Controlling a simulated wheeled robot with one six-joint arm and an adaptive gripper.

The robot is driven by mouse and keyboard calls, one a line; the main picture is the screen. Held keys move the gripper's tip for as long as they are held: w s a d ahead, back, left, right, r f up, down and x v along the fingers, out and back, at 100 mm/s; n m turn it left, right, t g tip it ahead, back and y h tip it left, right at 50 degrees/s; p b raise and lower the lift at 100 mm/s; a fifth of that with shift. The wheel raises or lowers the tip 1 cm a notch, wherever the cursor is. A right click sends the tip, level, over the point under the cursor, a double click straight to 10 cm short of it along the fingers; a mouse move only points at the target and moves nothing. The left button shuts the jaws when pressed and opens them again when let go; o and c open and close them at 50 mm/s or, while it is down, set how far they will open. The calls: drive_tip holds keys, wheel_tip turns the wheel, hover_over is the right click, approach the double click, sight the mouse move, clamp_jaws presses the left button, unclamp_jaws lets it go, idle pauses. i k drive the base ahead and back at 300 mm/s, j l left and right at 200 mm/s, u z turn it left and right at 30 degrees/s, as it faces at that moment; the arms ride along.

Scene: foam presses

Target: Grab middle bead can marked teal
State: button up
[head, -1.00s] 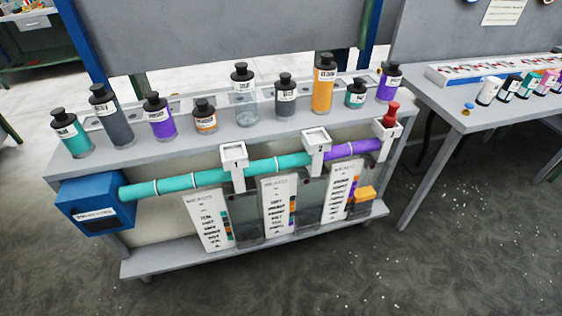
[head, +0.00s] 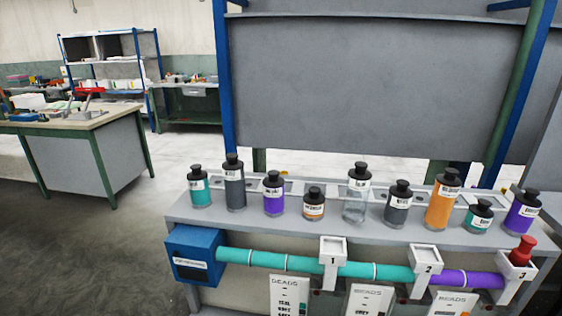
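A row of black-capped bead cans stands on the grey shelf (head: 190,220). A medium-sized teal can (head: 200,189) with a white label is at the left end. A shorter teal can (head: 479,217) stands near the right end, between a tall orange can (head: 441,200) and a purple can (head: 522,213). The label words on both teal cans are too small to read. My gripper is not in view.
Between the teal cans stand a tall dark grey can (head: 234,186), a purple can (head: 273,196), a small orange can (head: 313,206), a clear can (head: 356,196) and a grey can (head: 398,206). Below run a blue box (head: 194,254) and teal-purple pipe (head: 377,272). Open floor lies left.

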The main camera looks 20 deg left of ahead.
sight(198, 181)
drive_tip(key=u, duration=1.25)
drive_tip(key=j+z, duration=0.2)
drive_tip(key=j, duration=0.9)
drive_tip(key=k, duration=0.05)
